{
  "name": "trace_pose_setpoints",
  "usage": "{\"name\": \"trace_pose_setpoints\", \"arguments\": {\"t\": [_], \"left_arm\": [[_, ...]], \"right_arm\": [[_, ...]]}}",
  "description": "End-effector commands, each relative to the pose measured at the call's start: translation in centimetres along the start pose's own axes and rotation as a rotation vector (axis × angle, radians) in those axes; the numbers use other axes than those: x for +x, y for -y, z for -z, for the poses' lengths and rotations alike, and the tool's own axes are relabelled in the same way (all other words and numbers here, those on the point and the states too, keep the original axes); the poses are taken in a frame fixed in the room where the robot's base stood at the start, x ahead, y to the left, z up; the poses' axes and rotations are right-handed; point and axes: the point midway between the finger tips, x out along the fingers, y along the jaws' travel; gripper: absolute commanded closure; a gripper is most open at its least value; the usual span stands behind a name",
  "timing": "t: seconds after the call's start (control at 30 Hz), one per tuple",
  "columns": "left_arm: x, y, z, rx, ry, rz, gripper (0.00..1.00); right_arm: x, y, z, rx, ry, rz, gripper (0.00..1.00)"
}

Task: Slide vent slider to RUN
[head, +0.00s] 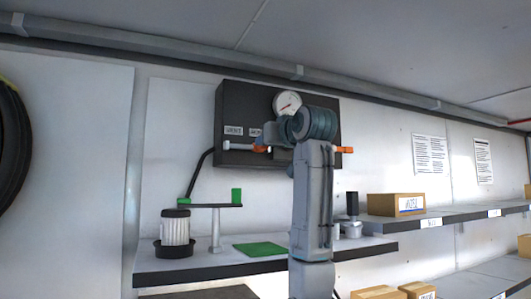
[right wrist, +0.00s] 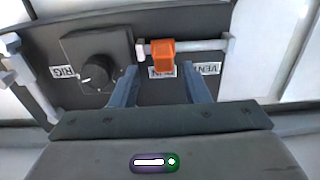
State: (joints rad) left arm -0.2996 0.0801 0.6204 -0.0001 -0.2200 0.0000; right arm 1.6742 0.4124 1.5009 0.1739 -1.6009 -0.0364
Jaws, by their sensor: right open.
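The vent slider has an orange block (right wrist: 163,55) on a white rail (right wrist: 205,46) fixed to a dark control box. In the right wrist view the block sits near the left end of the rail, beside a label it partly covers, too small to read surely. The VENT label (right wrist: 207,68) is toward the rail's other end. My right gripper (right wrist: 160,74) is open, its fingers on either side of the block's line; I cannot tell whether they touch it. In the head view the orange block (head: 260,148) shows left of my right arm, which hides part of the box (head: 232,105). My left gripper is not in view.
A black knob (right wrist: 97,74) is beside the rail. A pressure gauge (head: 287,103) is on the box, and another orange part (head: 345,150) sticks out at its right. Below is a shelf (head: 190,267) with a filter (head: 175,228) and a green pad (head: 260,249).

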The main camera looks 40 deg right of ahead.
Motion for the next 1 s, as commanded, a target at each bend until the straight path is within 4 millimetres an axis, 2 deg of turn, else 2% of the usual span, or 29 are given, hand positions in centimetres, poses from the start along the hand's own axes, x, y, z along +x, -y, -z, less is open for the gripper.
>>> {"name": "trace_pose_setpoints", "arguments": {"t": [0.03,0.1,0.33,0.5,1.0], "left_arm": [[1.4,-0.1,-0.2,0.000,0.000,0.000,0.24],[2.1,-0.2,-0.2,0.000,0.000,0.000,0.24],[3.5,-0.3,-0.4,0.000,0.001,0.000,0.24],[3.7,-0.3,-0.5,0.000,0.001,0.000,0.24],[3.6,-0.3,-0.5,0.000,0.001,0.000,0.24]], "right_arm": [[-1.2,0.0,-0.6,0.001,-0.005,0.000,0.58],[-2.6,-0.1,-0.5,0.001,-0.006,0.000,0.58],[-5.9,-0.2,-0.2,0.001,-0.003,-0.001,0.58],[-6.5,-0.2,-0.1,0.001,0.000,-0.001,0.58],[-6.5,-0.2,-0.1,0.001,0.000,-0.001,0.58]]}}
